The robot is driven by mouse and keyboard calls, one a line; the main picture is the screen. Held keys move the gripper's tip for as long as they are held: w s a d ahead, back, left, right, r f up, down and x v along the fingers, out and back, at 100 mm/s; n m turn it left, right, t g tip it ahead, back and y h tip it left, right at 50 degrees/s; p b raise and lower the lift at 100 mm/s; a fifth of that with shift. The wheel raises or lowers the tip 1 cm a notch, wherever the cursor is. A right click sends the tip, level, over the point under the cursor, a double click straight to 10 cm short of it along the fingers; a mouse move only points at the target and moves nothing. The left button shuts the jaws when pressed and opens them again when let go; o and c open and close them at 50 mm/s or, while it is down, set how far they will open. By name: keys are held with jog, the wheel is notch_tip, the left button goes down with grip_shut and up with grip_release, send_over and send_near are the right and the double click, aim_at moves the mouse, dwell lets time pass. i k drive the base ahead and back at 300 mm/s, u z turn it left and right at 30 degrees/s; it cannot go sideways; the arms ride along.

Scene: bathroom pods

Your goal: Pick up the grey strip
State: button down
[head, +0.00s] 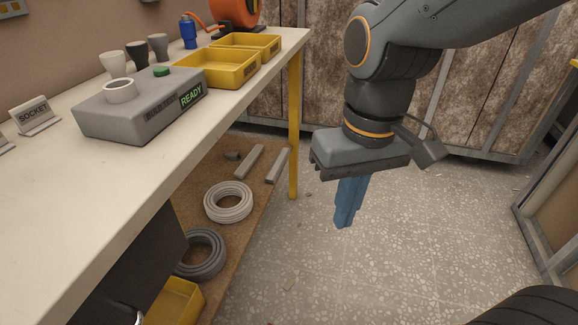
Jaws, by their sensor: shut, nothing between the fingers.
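Two grey strips lie on the brown lower shelf (262,200) under the workbench, near its far end. One grey strip (249,162) lies to the left, and a similar grey strip (277,165) lies to the right near the shelf's edge. I cannot tell which one the task names. My gripper (344,222) hangs with its blue fingers pointing down over the speckled floor, to the right of the shelf and clear of both strips. The fingers are shut with nothing between them.
A white coil (228,202), a dark grey coil (203,254) and a yellow bin (176,302) are also on the shelf. A yellow bench leg (294,130) stands between the strips and my gripper. The bench top (60,190) overhangs the shelf. Open floor lies right.

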aim_at(276, 170)
jog(key=z, duration=1.5)
jog(key=i, duration=0.5)
jog(key=u, duration=1.65)
